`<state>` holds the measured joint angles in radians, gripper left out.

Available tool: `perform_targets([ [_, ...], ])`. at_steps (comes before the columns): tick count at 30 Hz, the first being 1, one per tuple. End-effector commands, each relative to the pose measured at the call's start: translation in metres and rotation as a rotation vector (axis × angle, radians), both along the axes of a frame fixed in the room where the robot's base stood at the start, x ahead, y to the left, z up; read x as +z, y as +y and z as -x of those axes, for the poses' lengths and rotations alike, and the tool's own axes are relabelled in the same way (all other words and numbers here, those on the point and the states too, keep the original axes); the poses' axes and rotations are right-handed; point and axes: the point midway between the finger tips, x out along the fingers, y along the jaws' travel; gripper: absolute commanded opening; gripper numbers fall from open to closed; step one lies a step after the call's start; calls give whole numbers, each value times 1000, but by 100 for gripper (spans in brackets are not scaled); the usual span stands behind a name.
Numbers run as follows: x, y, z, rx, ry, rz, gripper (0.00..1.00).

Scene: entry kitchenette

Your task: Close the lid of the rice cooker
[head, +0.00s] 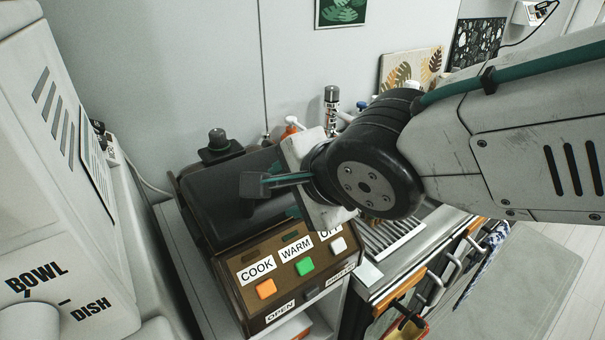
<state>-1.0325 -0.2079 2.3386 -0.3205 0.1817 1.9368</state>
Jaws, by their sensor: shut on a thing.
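The rice cooker (285,262) is a brown box with a sloped front panel labelled COOK, WARM and OFF. Orange, green and white buttons sit on the panel, and an OPEN label is below. Its dark grey lid (215,205) shows behind the panel; I cannot tell its exact angle. My gripper (255,185) reaches in from the right, over the lid, with its fingers pointing left. It is shut on what appears to be the lid. The contact and the lid's right part are hidden by my gripper and wrist.
A large white appliance (60,180) with BOWL and DISH labels stands close on the left. A sink with a ribbed drainer (388,238) is to the right. A spray can (331,108) and other bottles stand by the wall. Open floor lies at far right.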

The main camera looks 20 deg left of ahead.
Motion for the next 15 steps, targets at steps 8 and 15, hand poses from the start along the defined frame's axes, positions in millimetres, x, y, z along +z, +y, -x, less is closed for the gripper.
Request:
perform_targets([
  [8,30,-28,20,0,1,-2,41],
  [15,43,-40,28,0,2,1,41],
])
